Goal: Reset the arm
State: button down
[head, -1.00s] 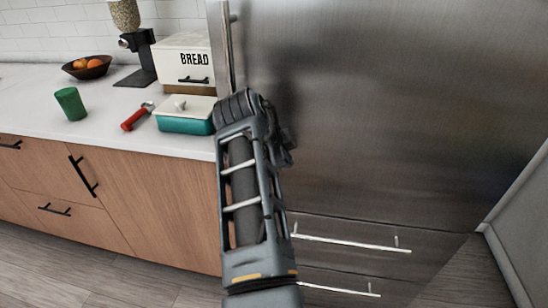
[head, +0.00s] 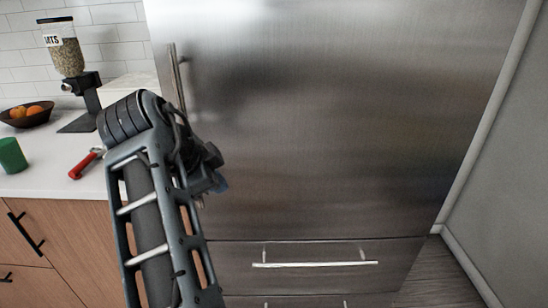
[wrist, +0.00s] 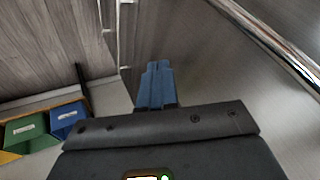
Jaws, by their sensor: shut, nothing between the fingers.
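My arm (head: 150,190) reaches up in front of the steel fridge (head: 330,120) in the head view. My gripper (wrist: 156,66) shows in the wrist view as blue fingers pressed together with nothing between them. In the head view only a small bluish tip shows beyond the arm's end, so the fingers are mostly hidden there. The gripper points down along the fridge front, and I cannot tell how far it is from the steel.
The fridge's upright handle (head: 178,75) is close to my arm; a drawer handle (head: 315,264) is lower down. The counter at left holds a red-handled tool (head: 84,165), a green cup (head: 12,155), a fruit bowl (head: 27,117) and a dispenser (head: 68,60). Coloured bins (wrist: 25,132) stand at left in the wrist view.

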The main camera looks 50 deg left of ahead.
jog(key=w+d+f+n+y, duration=0.1)
jog(key=w+d+f, duration=0.2)
jog(key=d+f, duration=0.55)
jog(key=w+d+f+n, duration=0.1)
jog(key=w+d+f, duration=0.2)
jog(key=d+f, duration=0.55)
jog(key=s+d+f+t, duration=0.1)
jog(key=d+f, duration=0.2)
jog(key=d, duration=0.4)
jog(key=s+d+f+n+y, duration=0.1)
jog(key=s+d+f, duration=0.1)
jog(key=d+f, duration=0.3)
jog(key=s+d+f+t, duration=0.1)
jog(key=d+f, duration=0.1)
jog(key=d, duration=0.6)
jog(key=s+d+r+t, duration=0.2)
jog(key=s+d, duration=0.4)
jog(key=d, duration=0.3)
jog(key=s+d+r+t, duration=0.1)
jog(key=s+d+r, duration=0.1)
jog(key=s+d, duration=0.5)
jog(key=s+d+r+t+h, duration=0.1)
jog(key=s+d+r+h, duration=0.1)
jog(key=s+d+r, duration=0.3)
jog(key=s+d+r+n+t+h, duration=0.1)
jog(key=s+d+r, duration=0.4)
jog(key=r, duration=0.5)
jog(key=shift+s+d+t+h, duration=0.35)
jog(key=shift+s+t+h, duration=0.2)
jog(key=shift+t+h, duration=0.2)
